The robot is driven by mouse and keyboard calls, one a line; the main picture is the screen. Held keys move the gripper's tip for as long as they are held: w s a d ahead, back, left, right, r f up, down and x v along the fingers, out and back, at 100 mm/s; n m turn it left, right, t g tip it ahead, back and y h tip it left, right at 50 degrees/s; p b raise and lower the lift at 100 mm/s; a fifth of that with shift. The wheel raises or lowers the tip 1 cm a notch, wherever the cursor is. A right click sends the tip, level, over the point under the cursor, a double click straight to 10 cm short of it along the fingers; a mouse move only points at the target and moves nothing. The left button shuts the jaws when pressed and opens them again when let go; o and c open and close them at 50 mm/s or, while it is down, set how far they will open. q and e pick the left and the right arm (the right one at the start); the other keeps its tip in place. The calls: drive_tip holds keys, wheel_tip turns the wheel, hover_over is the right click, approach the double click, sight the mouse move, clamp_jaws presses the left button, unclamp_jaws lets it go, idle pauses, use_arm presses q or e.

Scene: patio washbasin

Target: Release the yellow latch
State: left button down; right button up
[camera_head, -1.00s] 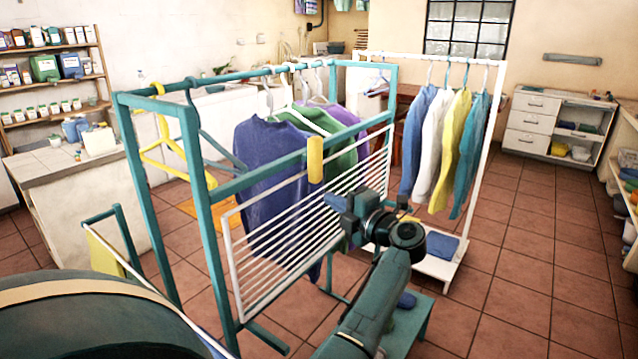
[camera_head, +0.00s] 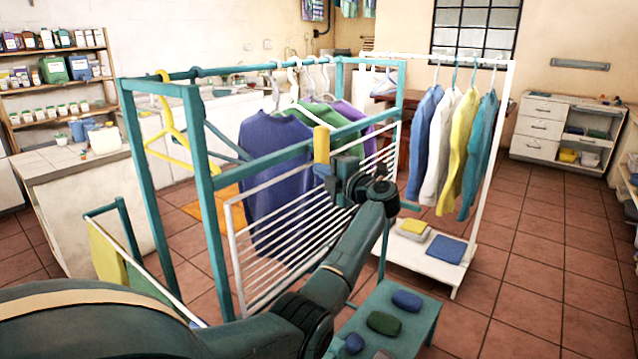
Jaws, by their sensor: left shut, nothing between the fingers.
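The yellow latch (camera_head: 321,144) is an upright block on the front top rail of the teal clothes rack (camera_head: 271,164). A white slatted panel (camera_head: 290,222) stands raised below that rail, behind the latch. My left gripper (camera_head: 322,170) is shut and empty, with its blue fingertips at the lower end of the latch. The fingertips cover part of that end; I cannot tell whether they touch it. My right gripper is not in view.
Purple (camera_head: 272,165) and green garments hang inside the teal rack. A white rack (camera_head: 505,120) with several garments stands behind to the right. The tiled floor at right is clear.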

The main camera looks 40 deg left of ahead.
use_arm(q)
drive_tip(key=shift+w+r, duration=0.1)
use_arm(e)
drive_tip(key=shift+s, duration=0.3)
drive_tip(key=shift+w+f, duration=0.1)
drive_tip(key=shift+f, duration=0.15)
use_arm(q)
drive_tip(key=shift+w+f+n+b, duration=0.1)
drive_tip(key=shift+f+n+b, duration=0.1)
drive_tip(key=shift+n+b, duration=0.4)
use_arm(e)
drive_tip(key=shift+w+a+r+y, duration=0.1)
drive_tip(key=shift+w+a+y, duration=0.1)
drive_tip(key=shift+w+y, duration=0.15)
use_arm(q)
drive_tip(key=shift+f+b, duration=0.1)
drive_tip(key=shift+b, duration=0.6)
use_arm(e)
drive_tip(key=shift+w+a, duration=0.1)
use_arm(q)
drive_tip(key=shift+w, duration=0.1)
